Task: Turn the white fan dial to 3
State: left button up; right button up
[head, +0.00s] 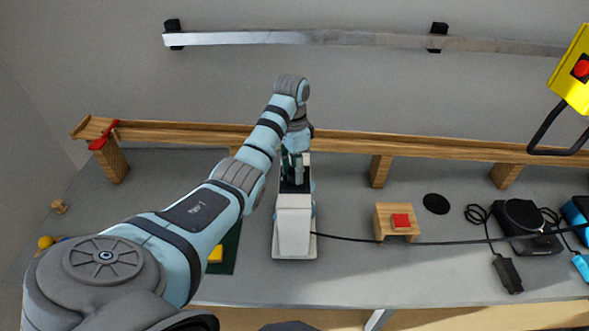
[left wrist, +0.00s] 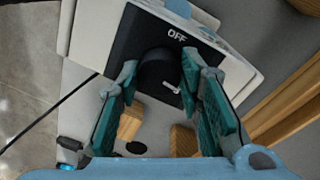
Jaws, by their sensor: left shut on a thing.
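The white fan (head: 294,228) stands on the grey table in the head view, with a black panel on top. In the left wrist view its white body (left wrist: 85,35) surrounds the black panel (left wrist: 128,38), marked OFF. The black round dial (left wrist: 157,68) sits on this panel. My left gripper (head: 296,166) reaches down over the panel. In the left wrist view its teal fingers (left wrist: 160,72) are shut on the dial, one on each side. A small white mark shows near the dial's lower edge; the dial's setting is not readable. My right gripper is out of view.
A wooden rail (head: 345,145) on posts runs behind the fan. A wooden box with a red button (head: 401,220) stands to the right, and a black cable (head: 450,242) crosses the table. A yellow unit (head: 573,70) is at far right.

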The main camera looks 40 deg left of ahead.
pick_arm(q)
jog(key=shift+m, duration=2.3)
jog(key=o, duration=1.2)
jog(key=shift+c, duration=0.2)
